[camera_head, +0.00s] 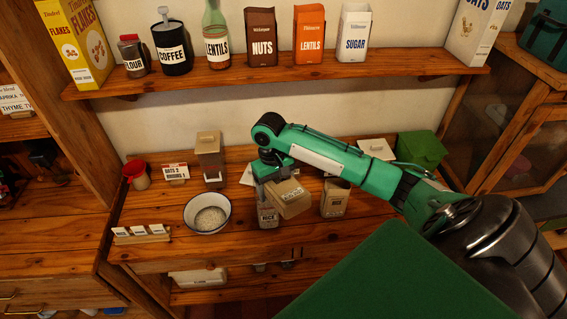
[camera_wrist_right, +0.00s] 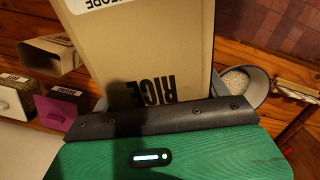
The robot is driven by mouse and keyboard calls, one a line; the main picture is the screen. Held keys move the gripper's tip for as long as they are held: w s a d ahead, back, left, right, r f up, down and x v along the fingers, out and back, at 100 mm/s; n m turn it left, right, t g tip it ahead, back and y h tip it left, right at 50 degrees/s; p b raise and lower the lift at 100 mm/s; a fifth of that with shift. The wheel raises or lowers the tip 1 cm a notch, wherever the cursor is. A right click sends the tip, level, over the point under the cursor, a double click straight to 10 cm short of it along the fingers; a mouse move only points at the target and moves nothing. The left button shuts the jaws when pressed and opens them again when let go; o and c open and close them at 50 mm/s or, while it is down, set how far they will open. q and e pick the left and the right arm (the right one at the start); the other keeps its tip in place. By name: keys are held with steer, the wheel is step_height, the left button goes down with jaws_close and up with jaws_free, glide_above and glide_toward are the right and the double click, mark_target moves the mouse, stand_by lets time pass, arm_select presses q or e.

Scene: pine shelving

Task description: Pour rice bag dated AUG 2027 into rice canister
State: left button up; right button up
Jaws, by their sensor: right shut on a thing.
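My right gripper (camera_head: 272,177) is shut on a tan rice bag (camera_head: 290,199). In the head view the bag is tilted on its side, just above the rice canister (camera_head: 268,216), which stands on the counter with a RICE label in front. I cannot tell whether bag and canister touch or whether rice is flowing. In the right wrist view the bag (camera_wrist_right: 150,45) fills the middle, with RICE printed upside down and a white label cut off at the top; no date is readable. The right gripper (camera_wrist_right: 170,100) also shows there. My left gripper is not in view.
A white bowl of grains (camera_head: 208,213) stands left of the canister. Another brown bag (camera_head: 334,198) stands close on the right. A tall container (camera_head: 209,160), a card holder (camera_head: 141,235) and a green box (camera_head: 420,149) are around. A shelf (camera_head: 230,76) with jars and packets runs above.

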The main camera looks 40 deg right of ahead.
steer(key=shift+f, duration=0.1)
steer(key=shift+f+t, duration=0.4)
steer(key=shift+t, duration=0.5)
steer(key=shift+s+f+t+b, duration=0.15)
steer(key=shift+f+t+b, duration=0.2)
steer(key=shift+t, duration=0.25)
steer(key=shift+s+t+h+b, duration=0.15)
steer(key=shift+t+h+b, duration=0.2)
steer(key=shift+t, duration=0.45)
steer(key=shift+w, duration=0.25)
steer(key=shift+a, duration=0.1)
